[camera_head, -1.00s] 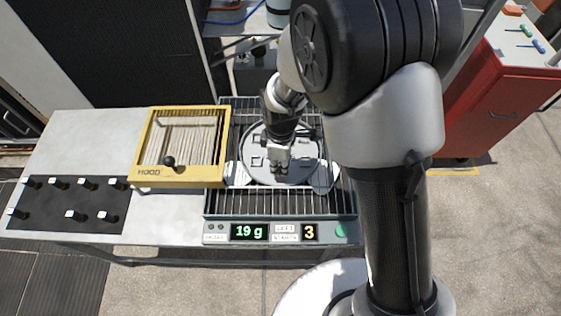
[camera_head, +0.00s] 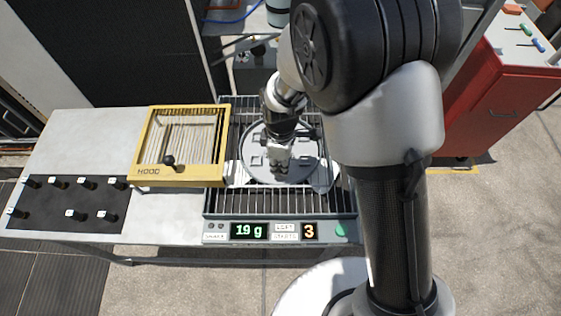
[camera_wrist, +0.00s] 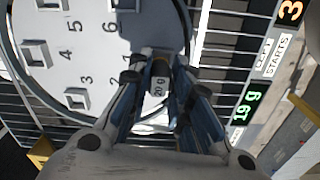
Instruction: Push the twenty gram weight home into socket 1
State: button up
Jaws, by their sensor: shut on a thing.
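The twenty gram weight (camera_wrist: 159,85), a dark knob with a pale "20 g" tag, stands between the fingertips of my gripper (camera_wrist: 160,92) in the wrist view. My gripper is shut on it over the near edge of the round grey disc (camera_wrist: 105,30). In the head view my gripper (camera_head: 280,165) points down over the same disc (camera_head: 257,172). Socket 1 cannot be made out; my gripper and the weight cover that part. The weight's seating depth is hidden.
A yellow-framed hood (camera_head: 178,182) with a black knob lies left of the disc. A black mat (camera_head: 50,218) holds several small weights at far left. The front panel (camera_head: 218,231) reads "19 g" and "3", with a green button (camera_head: 341,230). A wire grate surrounds the disc.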

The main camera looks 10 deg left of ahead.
jog(key=shift+f+b, duration=0.7)
jog(key=shift+f, duration=0.35)
dwell(2.5)
jog(key=o, duration=0.9)
jog(key=shift+c, duration=0.2)
notch_tip(320, 180, up, 12)
jog(key=shift+r, duration=0.1)
jog(key=shift+d, duration=0.1)
jog(key=s+d+r+m+t, duration=0.2)
jog(key=s+d+r+m, duration=0.2)
jog(key=d+r+m, duration=0.4)
jog(key=s+d+r+m+t, duration=0.1)
jog(key=s+d+r+m, duration=0.25)
jog(key=d+r, duration=0.5)
jog(key=s+d+m+t, duration=0.1)
jog(key=s+d+m, duration=0.6)
jog(key=shift+s+f+t, duration=0.15)
jog(key=shift+f+t, duration=0.05)
jog(key=shift+t, duration=0.1)
